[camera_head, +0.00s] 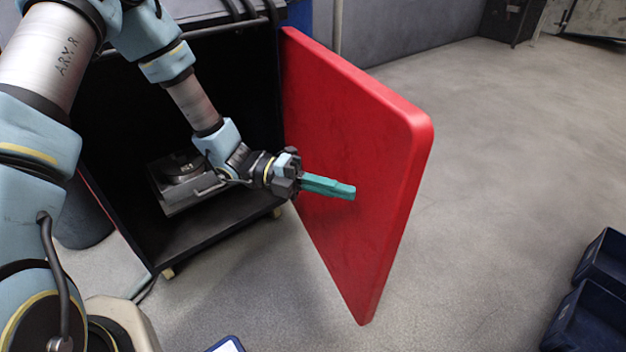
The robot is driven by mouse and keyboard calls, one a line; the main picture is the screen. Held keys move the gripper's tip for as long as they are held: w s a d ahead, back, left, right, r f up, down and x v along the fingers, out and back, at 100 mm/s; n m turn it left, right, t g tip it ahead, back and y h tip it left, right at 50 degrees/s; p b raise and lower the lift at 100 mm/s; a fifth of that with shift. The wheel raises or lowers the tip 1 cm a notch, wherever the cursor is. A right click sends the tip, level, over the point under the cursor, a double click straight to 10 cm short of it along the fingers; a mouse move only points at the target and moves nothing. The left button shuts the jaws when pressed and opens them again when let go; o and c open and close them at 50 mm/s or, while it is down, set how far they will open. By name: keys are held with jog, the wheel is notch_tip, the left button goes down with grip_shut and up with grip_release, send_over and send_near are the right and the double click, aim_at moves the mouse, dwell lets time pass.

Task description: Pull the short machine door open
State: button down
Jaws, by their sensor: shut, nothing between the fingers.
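The red machine door (345,130) stands swung wide open, hinged at the right side of the dark machine cabinet (215,250). Its inner face and its thick rounded free edge show; no handle is visible on this face. My gripper (352,192) is shut and empty, its teal fingers together and pointing right. It is in front of the door's inner face; I cannot tell whether the fingertips touch the door. My arm reaches across the cabinet's open front from the upper left.
A grey metal device (180,180) sits inside the cabinet. Dark blue bins (590,320) stand on the floor at the lower right. The grey floor (500,180) right of the door is clear. A grey wall (410,28) runs along the back.

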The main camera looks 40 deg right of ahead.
aim_at(381, 190)
jog(key=shift+s+d, duration=0.25)
jog(key=shift+d, duration=0.75)
jog(key=shift+s+d, duration=0.25)
jog(key=shift+d, duration=0.7)
